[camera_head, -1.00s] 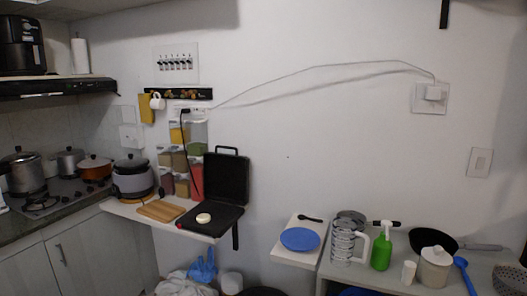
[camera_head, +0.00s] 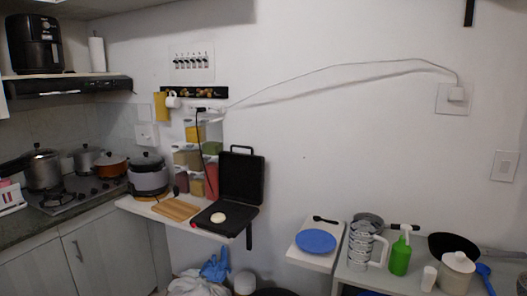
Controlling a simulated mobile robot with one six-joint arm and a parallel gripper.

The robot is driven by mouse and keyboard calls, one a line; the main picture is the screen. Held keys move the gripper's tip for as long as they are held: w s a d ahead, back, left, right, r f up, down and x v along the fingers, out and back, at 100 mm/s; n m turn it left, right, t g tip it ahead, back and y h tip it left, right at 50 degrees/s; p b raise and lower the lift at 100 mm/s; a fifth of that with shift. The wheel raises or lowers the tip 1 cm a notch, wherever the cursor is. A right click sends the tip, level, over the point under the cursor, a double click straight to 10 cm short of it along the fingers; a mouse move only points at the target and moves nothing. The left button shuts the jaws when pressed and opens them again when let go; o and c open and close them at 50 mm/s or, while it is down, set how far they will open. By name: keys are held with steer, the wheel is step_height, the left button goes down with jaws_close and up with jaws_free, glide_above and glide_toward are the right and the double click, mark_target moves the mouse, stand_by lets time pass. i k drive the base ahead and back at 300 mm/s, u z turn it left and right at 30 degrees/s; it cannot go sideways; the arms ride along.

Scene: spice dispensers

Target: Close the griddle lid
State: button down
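The black griddle stands open on a white wall shelf, left of the picture's middle. Its lid (camera_head: 241,179) is raised upright at the back, with a handle loop on its top edge. Its flat base (camera_head: 236,228) lies on the shelf and bears a round pale item (camera_head: 218,217). A dark strip hangs below the shelf edge at the griddle's right. My gripper is not in view.
A wooden board (camera_head: 176,209) and a rice cooker (camera_head: 148,177) stand left of the griddle on the shelf (camera_head: 140,207). Stacked spice containers (camera_head: 187,158) are behind. A blue plate (camera_head: 315,241) lies on a separate shelf to the right, across a gap.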

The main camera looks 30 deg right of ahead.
mark_target(242, 176)
steer(key=u, duration=0.1)
steer(key=i, duration=1)
steer(key=z, duration=0.1)
